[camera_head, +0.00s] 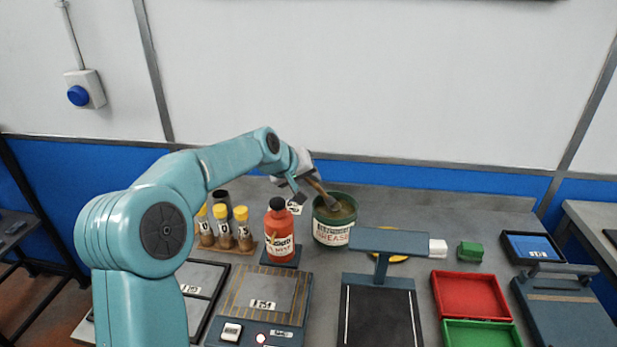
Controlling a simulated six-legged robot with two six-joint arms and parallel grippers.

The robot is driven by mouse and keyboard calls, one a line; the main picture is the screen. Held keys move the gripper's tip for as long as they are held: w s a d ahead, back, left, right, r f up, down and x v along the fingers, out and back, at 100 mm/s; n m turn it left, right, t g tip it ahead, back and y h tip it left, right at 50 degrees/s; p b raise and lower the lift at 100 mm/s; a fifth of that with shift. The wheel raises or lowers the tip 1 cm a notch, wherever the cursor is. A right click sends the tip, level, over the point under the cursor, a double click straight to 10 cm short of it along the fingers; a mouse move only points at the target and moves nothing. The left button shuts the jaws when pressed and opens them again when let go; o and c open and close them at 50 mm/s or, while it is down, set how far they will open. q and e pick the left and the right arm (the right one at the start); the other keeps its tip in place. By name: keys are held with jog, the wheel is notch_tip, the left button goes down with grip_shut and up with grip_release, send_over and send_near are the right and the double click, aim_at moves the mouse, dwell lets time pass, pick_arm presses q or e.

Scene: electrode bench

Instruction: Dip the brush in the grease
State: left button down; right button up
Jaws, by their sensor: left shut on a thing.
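The grease pot (333,232) is a green tub with a white label reading GREASE, standing open at the back middle of the bench. Brownish grease shows inside it. My left gripper (305,180) is shut on the brush (322,192), just above and left of the pot. The brush slants down to the right, with its lower end at the pot's mouth. I cannot tell whether the bristles touch the grease. My right gripper is not in view.
A red bottle (279,234) with a black cap stands close left of the pot. Yellow-capped tubes (223,228) stand in a rack further left. A blue-grey T-shaped stand (388,242) is in front right. Red (468,297) and green (480,333) trays lie at right.

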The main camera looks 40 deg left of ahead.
pick_arm(q)
notch_tip(320, 180, up, 7)
jog(key=p, duration=0.6)
jog(key=shift+f, duration=0.15)
dwell(0.4)
